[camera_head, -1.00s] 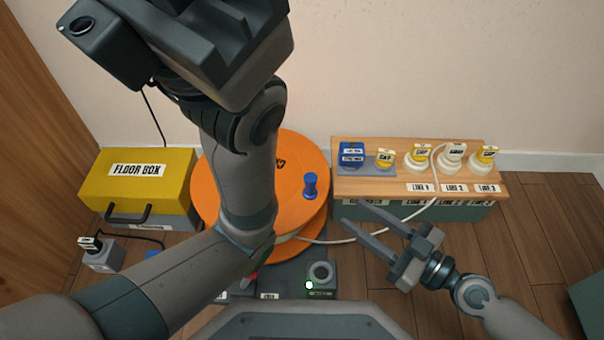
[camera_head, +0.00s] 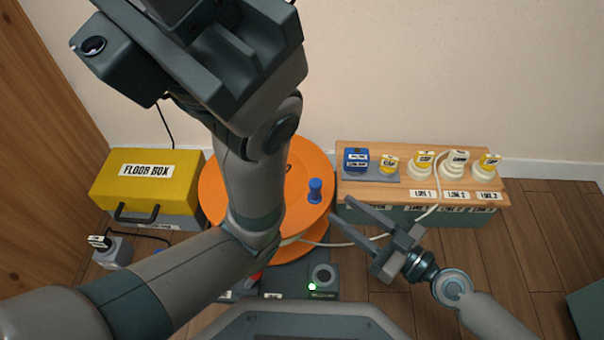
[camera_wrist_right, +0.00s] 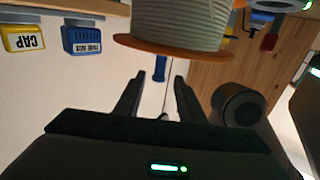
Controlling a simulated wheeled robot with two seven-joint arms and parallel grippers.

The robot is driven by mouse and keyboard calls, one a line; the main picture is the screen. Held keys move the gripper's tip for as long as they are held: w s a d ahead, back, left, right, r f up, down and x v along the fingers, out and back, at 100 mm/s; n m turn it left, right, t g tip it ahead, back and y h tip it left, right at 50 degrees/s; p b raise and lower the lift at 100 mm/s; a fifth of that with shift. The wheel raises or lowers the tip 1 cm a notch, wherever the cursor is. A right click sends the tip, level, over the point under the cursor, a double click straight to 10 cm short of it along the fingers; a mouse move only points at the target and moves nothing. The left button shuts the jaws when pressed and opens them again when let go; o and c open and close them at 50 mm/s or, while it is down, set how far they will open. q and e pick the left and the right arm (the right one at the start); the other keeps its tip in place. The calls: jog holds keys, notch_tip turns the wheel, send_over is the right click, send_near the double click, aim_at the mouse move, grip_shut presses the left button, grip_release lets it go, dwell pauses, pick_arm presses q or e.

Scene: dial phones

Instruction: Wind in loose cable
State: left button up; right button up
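The orange cable reel (camera_head: 305,180) stands on the floor, with a blue crank knob (camera_head: 315,190) on its top disc. In the right wrist view the reel's wound pale cable (camera_wrist_right: 180,22) shows, and the blue knob (camera_wrist_right: 160,68) appears beyond my fingertips. A loose pale cable (camera_head: 345,244) runs from the reel to the line 2 plug (camera_head: 456,160). My right gripper (camera_head: 338,208) is open and empty, just right of the knob and apart from it. My left arm covers the reel's left part; its gripper body (camera_head: 210,60) fills the upper left and its fingers are not visible.
A wooden socket shelf (camera_head: 390,182) with several capped sockets stands right of the reel. A yellow floor box (camera_head: 145,190) is at left. A dark base unit with a green light (camera_head: 312,286) sits in front of the reel.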

aim_at(302, 189)
jog(key=p+x, duration=0.4)
jog(key=x, duration=0.9)
jog(key=shift+w+a, duration=0.1)
jog(key=shift+a, duration=0.05)
grip_shut()
